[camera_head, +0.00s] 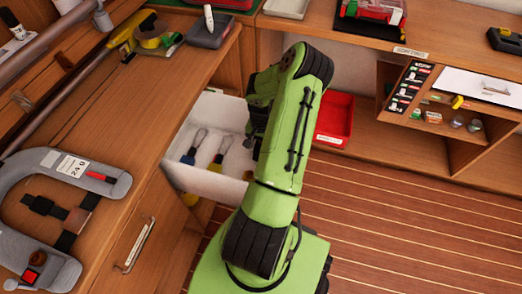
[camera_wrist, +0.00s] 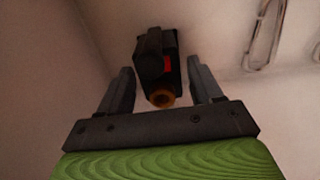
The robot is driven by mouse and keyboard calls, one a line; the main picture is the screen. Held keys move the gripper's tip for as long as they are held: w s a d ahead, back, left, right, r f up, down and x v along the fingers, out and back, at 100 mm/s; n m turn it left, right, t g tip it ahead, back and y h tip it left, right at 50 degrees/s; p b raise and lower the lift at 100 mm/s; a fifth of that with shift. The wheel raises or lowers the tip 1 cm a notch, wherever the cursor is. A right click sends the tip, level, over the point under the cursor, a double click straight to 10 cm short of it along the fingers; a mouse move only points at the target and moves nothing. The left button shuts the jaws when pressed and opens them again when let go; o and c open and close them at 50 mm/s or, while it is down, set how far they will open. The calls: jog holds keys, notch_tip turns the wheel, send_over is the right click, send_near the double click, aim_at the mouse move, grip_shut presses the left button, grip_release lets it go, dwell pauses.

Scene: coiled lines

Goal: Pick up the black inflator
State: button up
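The black inflator (camera_wrist: 153,52) shows in the wrist view, with a red mark on its side and a brass-coloured round end towards me. It lies on a pale surface. My gripper (camera_wrist: 161,70) is open, with one dark finger on each side of the inflator and a visible gap on both sides. The inflator is between and partly beyond the fingertips; contact cannot be seen. In the head view my green arm reaches to a white open drawer (camera_head: 205,183) and hides the inflator.
A blue-ended tool (camera_head: 194,146) and a yellow-ended tool (camera_head: 218,157) lie in the drawer. Metal loops (camera_wrist: 265,35) lie right of the inflator. A red tray (camera_head: 334,120) stands right of my arm. A wooden counter (camera_head: 135,120) with a grey horseshoe-shaped vest borders the left.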

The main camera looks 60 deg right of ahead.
jog(key=c, duration=1)
